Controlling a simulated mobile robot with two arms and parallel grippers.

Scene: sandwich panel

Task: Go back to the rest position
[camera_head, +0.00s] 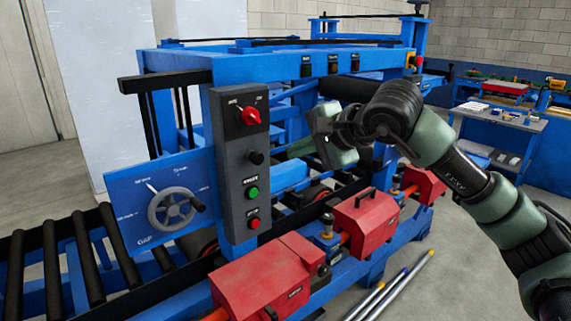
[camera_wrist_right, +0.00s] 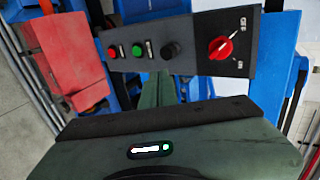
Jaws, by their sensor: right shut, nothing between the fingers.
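My right gripper (camera_head: 300,147) is held out from the right, in front of the blue machine and to the right of its grey control panel (camera_head: 238,185). In the right wrist view its narrow green fingers (camera_wrist_right: 164,80) are together and empty, pointing towards the panel (camera_wrist_right: 200,28). They look apart from it, though the exact gap is hard to tell. The panel carries a red rotary knob (camera_head: 250,117), a black knob (camera_head: 255,157), a green button (camera_head: 252,192) and a red button (camera_head: 253,223). My left gripper does not show.
A blue plate with a grey handwheel (camera_head: 172,210) stands left of the panel, above black rollers (camera_head: 87,250). Red boxes (camera_head: 365,222) line the machine's front. Metal rods (camera_head: 395,288) lie on the floor. A workbench (camera_head: 500,118) stands at the back right.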

